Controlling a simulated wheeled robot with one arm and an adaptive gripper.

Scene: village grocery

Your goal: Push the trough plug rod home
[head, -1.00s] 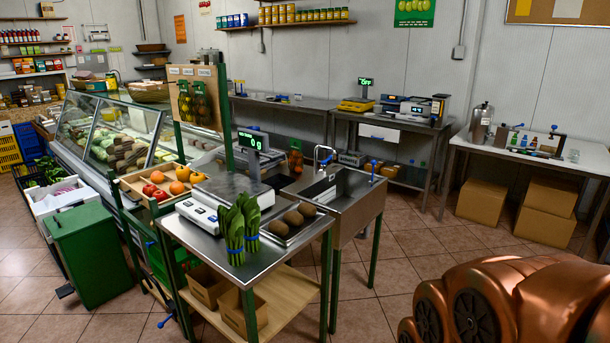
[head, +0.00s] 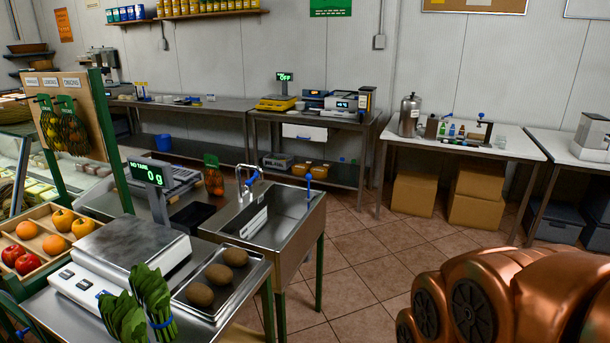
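The steel trough (head: 270,222) stands in the middle of the head view, on green legs, at the far side of the scale counter. A thin upright rod with a blue knob (head: 308,181) stands at the trough's right rim; it looks like the plug rod. Its lower end is too small to make out, so I cannot tell how far in it sits. A curved tap (head: 247,180) rises at the trough's back left. My gripper is not in view; only a copper-coloured part of my arm shows at the lower right.
The counter in front holds a scale (head: 133,258), green leaf bundles (head: 141,305) and a tray of brown produce (head: 219,275). Steel tables (head: 312,120) line the back wall. Tiled floor (head: 360,255) is open right of the trough. A white-topped table (head: 460,148) stands beyond.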

